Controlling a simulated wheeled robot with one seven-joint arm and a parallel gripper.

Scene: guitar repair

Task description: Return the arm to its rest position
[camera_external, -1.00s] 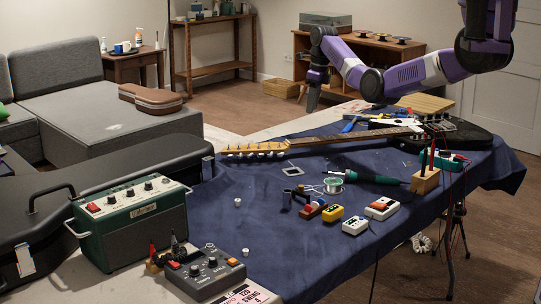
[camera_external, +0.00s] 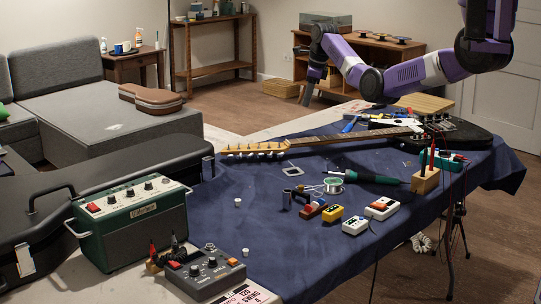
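My purple and white arm reaches in from the upper right and bends downward at its far end. My gripper (camera_external: 307,97) points down beyond the back edge of the table, above the blue cloth's far side. It looks dark and narrow and is apart from everything on the table. Its fingers are too small to tell whether they are open or shut, and I see no object in it.
An electric guitar (camera_external: 455,132) lies across the blue cloth (camera_external: 290,240). A soldering iron (camera_external: 365,178), a solder spool (camera_external: 333,186), several pedals (camera_external: 355,225) and a wooden block (camera_external: 425,181) lie in front. A green amplifier (camera_external: 135,225) stands at left. Wooden shelves (camera_external: 350,75) stand behind my arm.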

